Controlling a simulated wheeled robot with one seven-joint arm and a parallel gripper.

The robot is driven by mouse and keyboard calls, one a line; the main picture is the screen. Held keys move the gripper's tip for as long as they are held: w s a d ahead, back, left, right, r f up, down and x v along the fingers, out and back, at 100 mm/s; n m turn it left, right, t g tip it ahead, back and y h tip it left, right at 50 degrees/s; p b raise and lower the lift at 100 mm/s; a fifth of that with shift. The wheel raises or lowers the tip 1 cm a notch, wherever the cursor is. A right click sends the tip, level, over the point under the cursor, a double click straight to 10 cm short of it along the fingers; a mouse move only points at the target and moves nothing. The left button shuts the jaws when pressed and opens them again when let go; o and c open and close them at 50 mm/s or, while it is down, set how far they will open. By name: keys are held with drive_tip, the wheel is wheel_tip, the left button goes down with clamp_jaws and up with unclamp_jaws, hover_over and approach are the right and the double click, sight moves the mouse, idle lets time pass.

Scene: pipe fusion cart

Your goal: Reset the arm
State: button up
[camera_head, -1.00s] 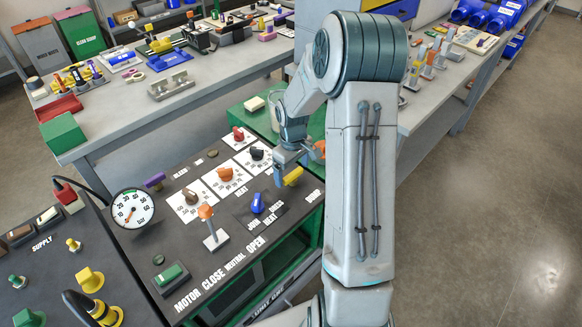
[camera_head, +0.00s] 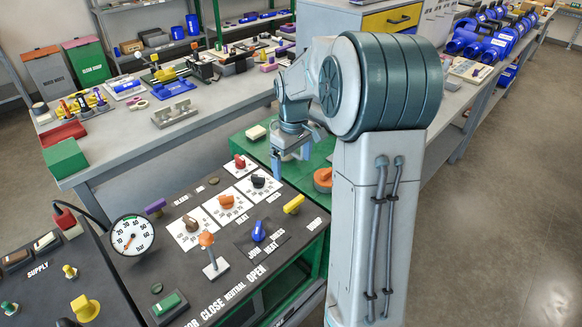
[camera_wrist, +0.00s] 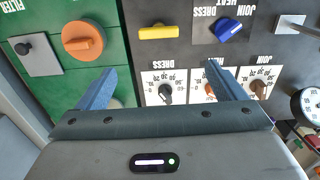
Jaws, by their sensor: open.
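My gripper (camera_head: 291,160) is in the middle of the head view, above the far right corner of the black control panel (camera_head: 180,261). Its blue fingers point down, apart and empty. In the wrist view my gripper (camera_wrist: 160,88) is open, with one finger over the green surface and the other over the dial cards. Nothing is between the fingers except the panel below. My arm covers the area to the right of the panel in the head view.
The panel carries a yellow handle (camera_head: 294,204), a blue knob (camera_head: 258,231), an orange-topped lever (camera_head: 208,250) and several dials. An orange knob (camera_head: 323,180) sits on the green surface. A pressure gauge (camera_head: 132,235) stands at left. Grey workbenches with parts lie behind; the floor at right is clear.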

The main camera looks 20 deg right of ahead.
idle(0.5)
drive_tip(key=s+a+r+m+t, duration=0.1)
drive_tip(key=s+a, duration=0.4)
drive_tip(key=s, duration=0.6)
drive_tip(key=s+a+r+m+t, duration=0.2)
drive_tip(key=s+a, duration=0.3)
drive_tip(key=s, duration=0.7)
drive_tip(key=shift+s+r+m, duration=0.2)
drive_tip(key=shift+r+m, duration=0.6)
drive_tip(key=shift+r, duration=0.05)
drive_tip(key=shift+a+r, duration=0.1)
drive_tip(key=shift+a, duration=0.6)
